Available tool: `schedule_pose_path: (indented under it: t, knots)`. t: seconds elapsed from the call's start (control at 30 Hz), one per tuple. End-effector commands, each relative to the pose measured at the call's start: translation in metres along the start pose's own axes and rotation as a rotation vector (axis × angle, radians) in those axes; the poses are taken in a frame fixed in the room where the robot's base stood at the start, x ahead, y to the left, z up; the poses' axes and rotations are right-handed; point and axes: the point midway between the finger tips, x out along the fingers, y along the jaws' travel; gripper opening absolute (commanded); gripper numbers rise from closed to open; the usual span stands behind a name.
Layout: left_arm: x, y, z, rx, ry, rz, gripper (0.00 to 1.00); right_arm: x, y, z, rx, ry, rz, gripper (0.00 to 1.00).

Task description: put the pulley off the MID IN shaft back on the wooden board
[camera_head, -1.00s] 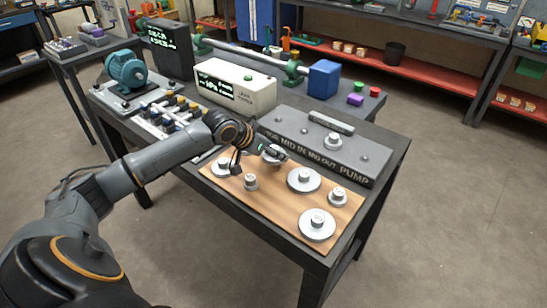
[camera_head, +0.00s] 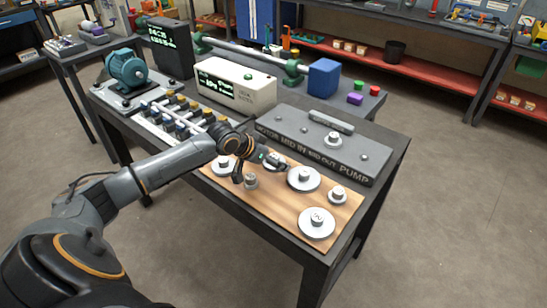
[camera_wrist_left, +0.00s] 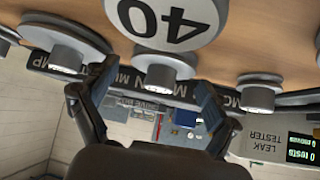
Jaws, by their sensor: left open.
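My left gripper (camera_head: 262,161) is low over the rear edge of the wooden board (camera_head: 275,222), mostly hidden by its own wrist in the head view. In the left wrist view its two fingers (camera_wrist_left: 155,82) are spread apart, with a grey pulley hub (camera_wrist_left: 166,72) in the gap; I cannot tell whether they touch it. A pulley face marked 40 (camera_wrist_left: 165,18) is close to that camera. A pulley (camera_head: 333,140) sits on the grey shaft block (camera_head: 300,123). My right gripper is not in view.
The board also holds large pulleys (camera_head: 304,178) and (camera_head: 317,222), a small one (camera_head: 337,195), a grey one (camera_head: 250,181) and one at the left (camera_head: 223,166). The white leak tester (camera_head: 235,85) stands behind.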

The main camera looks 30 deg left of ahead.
Motion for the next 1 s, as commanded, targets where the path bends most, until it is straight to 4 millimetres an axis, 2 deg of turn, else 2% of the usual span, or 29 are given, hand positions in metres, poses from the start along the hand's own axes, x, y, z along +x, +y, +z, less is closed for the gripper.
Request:
schedule_pose_path:
  t: [0.17,0.27,0.7,1.0]
  knots:
    - [-0.002,0.0,-0.003,0.001,0.001,-0.001,0.87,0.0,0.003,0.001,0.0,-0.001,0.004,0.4]
    - [-0.011,-0.001,-0.002,0.002,-0.001,-0.002,0.87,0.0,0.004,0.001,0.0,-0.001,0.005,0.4]
    - [-0.095,0.0,-0.001,0.006,-0.005,-0.002,0.87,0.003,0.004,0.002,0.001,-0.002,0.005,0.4]
    - [-0.119,-0.001,-0.002,0.001,-0.001,-0.002,0.87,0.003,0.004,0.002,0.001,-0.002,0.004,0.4]
